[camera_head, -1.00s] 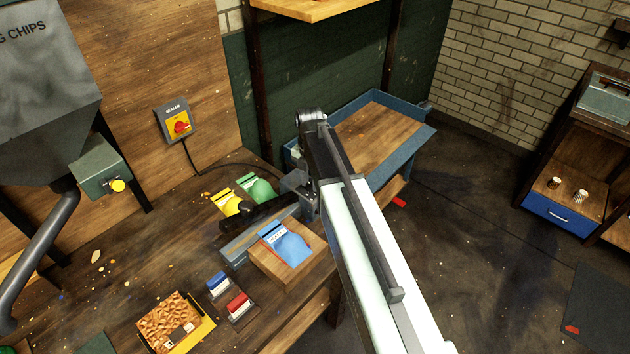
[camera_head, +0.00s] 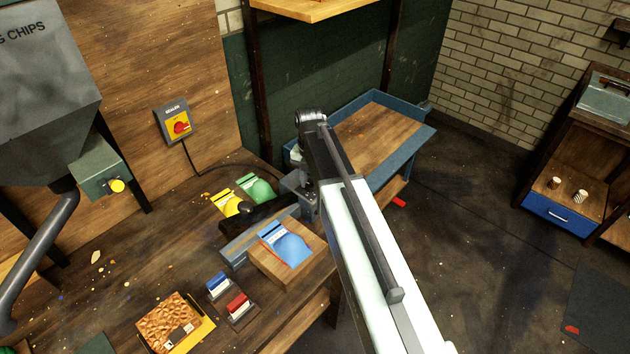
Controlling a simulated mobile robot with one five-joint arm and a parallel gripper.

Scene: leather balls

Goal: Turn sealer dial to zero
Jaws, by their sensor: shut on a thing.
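The sealer control box (camera_head: 173,110), grey with a "SEALER" label, is fixed to the wooden wall panel at the upper left. Its red dial (camera_head: 181,127) sits on a yellow plate; the number it points to is too small to read. My arm reaches in from the lower right, and its end bends down over the bench. My gripper (camera_head: 297,192) is right of and below the dial, well apart from it. It seems shut on the end of a black bar (camera_head: 262,211) above the blue sealer frame; the jaws are mostly hidden.
A blue bag (camera_head: 287,245) lies on a wooden block in front of the bar. Yellow (camera_head: 228,203) and green (camera_head: 257,189) bags lie behind it. A black cable runs from the box to the bench. A hopper (camera_head: 50,90) stands at the left.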

